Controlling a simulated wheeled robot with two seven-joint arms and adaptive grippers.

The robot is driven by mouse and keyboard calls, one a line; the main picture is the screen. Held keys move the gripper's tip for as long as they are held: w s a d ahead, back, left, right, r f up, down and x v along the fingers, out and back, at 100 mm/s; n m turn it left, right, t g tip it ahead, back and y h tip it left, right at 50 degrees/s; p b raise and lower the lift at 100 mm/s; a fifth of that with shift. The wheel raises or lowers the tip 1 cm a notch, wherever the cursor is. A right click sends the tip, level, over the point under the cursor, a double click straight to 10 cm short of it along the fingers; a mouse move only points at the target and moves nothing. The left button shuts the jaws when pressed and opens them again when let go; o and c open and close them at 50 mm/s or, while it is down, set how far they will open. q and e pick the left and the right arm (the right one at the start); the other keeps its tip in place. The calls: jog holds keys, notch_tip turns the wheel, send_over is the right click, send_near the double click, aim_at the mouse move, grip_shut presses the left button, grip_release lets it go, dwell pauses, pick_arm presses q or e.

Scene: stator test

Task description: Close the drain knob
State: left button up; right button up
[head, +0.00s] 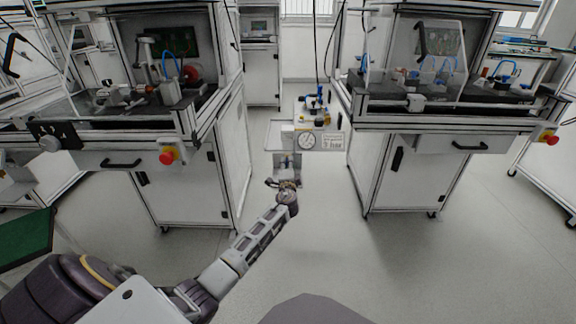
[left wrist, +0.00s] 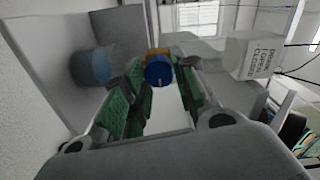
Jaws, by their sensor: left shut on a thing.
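The drain knob (left wrist: 158,71) shows in the left wrist view as a round blue knob with an orange-yellow part behind it. It sits between the tips of the green-padded fingers of my left gripper (left wrist: 158,82), which is shut on it. In the head view my left gripper (head: 286,184) is at the front of the small test unit (head: 282,136), low down below its round gauge (head: 307,141). The knob is too small there to make out. My right gripper is in neither view.
A blurred blue cylinder (left wrist: 92,66) stands left of the fingers in the left wrist view. A white label (left wrist: 262,57) is at the right. Benches with drawers flank the unit, the left cabinet (head: 180,195) and right cabinet (head: 405,175). The floor between them is clear.

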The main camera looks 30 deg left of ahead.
pick_arm(q)
jog(key=shift+f, duration=0.1)
jog(key=o, duration=1)
jog(key=shift+s+d, duration=0.15)
jog(key=shift+v, duration=5.8)
jog(key=shift+s, duration=0.1)
